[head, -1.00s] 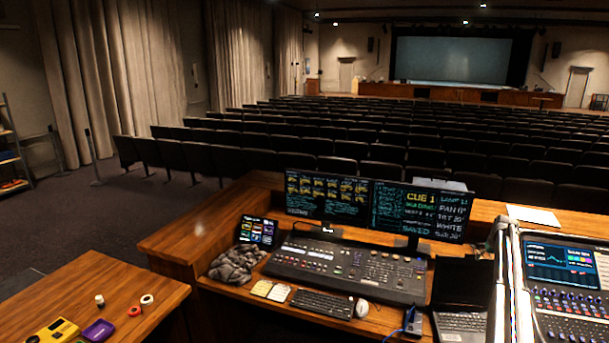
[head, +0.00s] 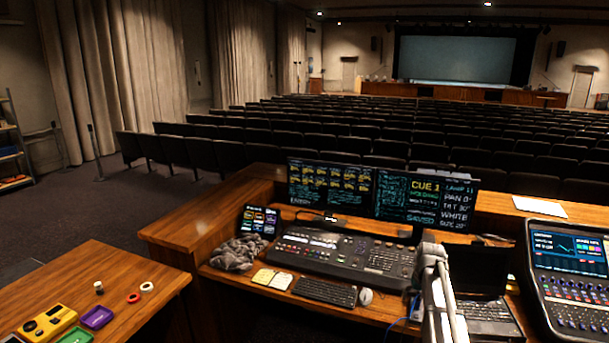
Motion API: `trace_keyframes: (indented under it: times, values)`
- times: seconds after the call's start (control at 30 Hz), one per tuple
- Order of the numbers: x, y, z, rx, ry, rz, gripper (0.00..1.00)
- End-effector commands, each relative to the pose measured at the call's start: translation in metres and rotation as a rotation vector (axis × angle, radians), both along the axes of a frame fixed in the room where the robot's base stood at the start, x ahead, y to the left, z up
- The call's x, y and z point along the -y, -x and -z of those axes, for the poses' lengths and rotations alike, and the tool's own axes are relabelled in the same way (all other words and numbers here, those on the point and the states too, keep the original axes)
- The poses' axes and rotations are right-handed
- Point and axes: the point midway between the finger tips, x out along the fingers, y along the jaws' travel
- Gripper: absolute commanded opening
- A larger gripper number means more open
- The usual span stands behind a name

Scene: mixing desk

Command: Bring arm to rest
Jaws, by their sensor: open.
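My arm (head: 441,295) shows in the head view as a pale grey link. It rises from the bottom edge, right of centre, to a joint in front of the lighting console's right end. I cannot make out my gripper or its fingers in this view. The arm covers part of the laptop (head: 488,308) and of the desk behind it.
The desk holds a lighting console (head: 340,252), two monitors (head: 330,189), a keyboard (head: 325,291), a mouse (head: 366,296) and a grey cloth (head: 238,253). A sound mixer (head: 572,275) stands right. A side table (head: 125,262) at left holds tape rolls and a yellow device (head: 48,323).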

Motion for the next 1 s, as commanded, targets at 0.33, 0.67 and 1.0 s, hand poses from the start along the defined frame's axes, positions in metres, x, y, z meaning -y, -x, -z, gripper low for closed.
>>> trace_keyframes:
  times: [0.33, 0.67, 1.0]
  values:
    - [-0.13, 0.147, 0.046, -0.083, 0.006, -0.051, 1.0]
    - [-0.188, 0.244, 0.068, -0.138, 0.024, -0.08, 1.0]
    - [-0.193, 0.253, 0.069, -0.145, 0.027, -0.081, 1.0]
